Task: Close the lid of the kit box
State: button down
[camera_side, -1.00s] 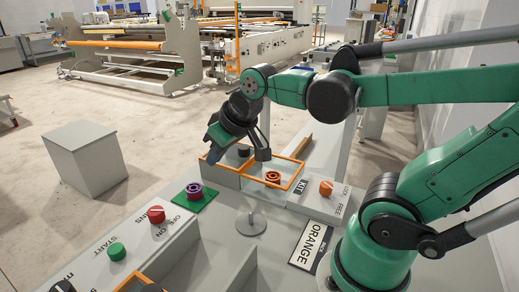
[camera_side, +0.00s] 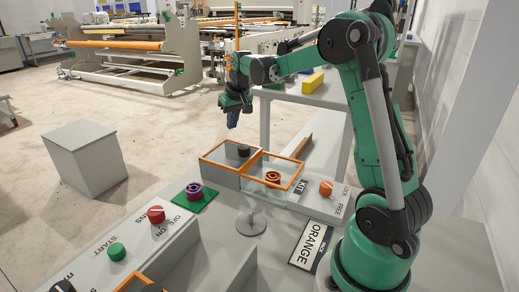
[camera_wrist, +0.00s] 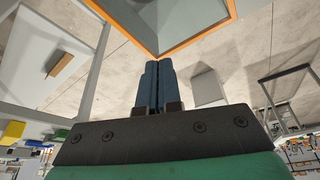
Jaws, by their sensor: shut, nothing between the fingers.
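The kit box (camera_side: 222,174) is grey with an orange-edged top in two sections, beside a panel marked KIT (camera_side: 303,186). A black round piece (camera_side: 244,150) shows in its left section and an orange ring-shaped piece (camera_side: 273,177) in its right section. I cannot tell a separate lid from the orange frames. My gripper (camera_side: 232,124) is shut and empty, pointing down beyond and above the box's far left edge, apart from it in the side view. In the wrist view its fingers (camera_wrist: 158,64) point toward an orange-edged corner (camera_wrist: 160,54).
An orange knob (camera_side: 326,187) sits by the words LOCK and FREE. A purple ring (camera_side: 194,189) lies on a green square. A thin stand (camera_side: 251,224) and an ORANGE sign (camera_side: 313,245) are in front. A table with a yellow block (camera_side: 312,82) stands behind.

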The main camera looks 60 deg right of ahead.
aim_at(236, 151)
jog(key=x, duration=0.4)
jog(key=shift+w+f, duration=0.1)
jog(key=shift+f, duration=0.45)
jog(key=shift+s+a, duration=0.4)
jog(key=shift+s, duration=0.45)
jog(key=shift+s+a, duration=0.4)
jog(key=shift+s, duration=0.5)
jog(key=s, duration=1.3)
jog(key=shift+s, duration=0.2)
